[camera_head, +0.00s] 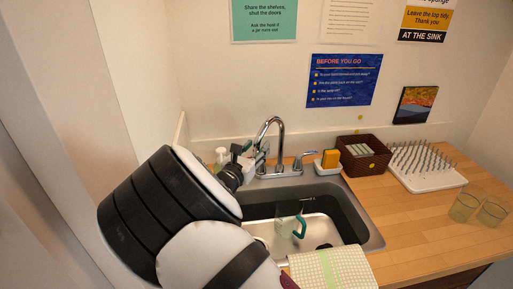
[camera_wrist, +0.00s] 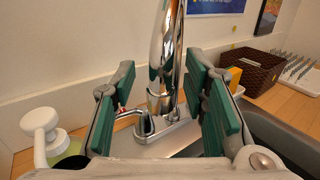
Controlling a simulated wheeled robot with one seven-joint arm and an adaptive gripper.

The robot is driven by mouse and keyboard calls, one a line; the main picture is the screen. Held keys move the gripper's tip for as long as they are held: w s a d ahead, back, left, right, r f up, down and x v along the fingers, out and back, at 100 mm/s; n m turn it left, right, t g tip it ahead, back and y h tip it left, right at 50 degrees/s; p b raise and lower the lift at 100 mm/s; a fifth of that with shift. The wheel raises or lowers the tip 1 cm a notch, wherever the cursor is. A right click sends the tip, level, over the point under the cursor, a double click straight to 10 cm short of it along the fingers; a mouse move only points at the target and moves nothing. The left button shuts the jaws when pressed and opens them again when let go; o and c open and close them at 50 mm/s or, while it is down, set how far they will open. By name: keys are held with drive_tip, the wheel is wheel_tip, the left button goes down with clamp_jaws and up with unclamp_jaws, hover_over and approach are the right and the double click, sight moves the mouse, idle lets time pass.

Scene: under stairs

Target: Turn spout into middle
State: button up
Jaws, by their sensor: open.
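The chrome spout (camera_head: 281,135) rises in a high arch from its base behind the sink (camera_head: 375,238). In the head view it curves over to the left, and its tip is close to my gripper (camera_head: 251,154). In the wrist view the spout (camera_wrist: 166,45) stands upright between the green pads of my gripper (camera_wrist: 165,102). The gripper is open, with a gap visible on both sides of the spout. My arm hides the left part of the sink.
A green-handled clear vessel (camera_head: 299,226) sits in the sink. A lever handle (camera_head: 306,156), a yellow sponge (camera_head: 331,158) in a holder, a brown basket (camera_head: 375,166) and a dish rack (camera_head: 430,182) stand right of the spout. A white pump bottle (camera_wrist: 46,133) is at left.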

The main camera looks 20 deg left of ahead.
drive_tip(key=shift+w, duration=0.35)
drive_tip(key=shift+c, duration=0.5)
clamp_jaws()
drive_tip(key=shift+d, duration=0.1)
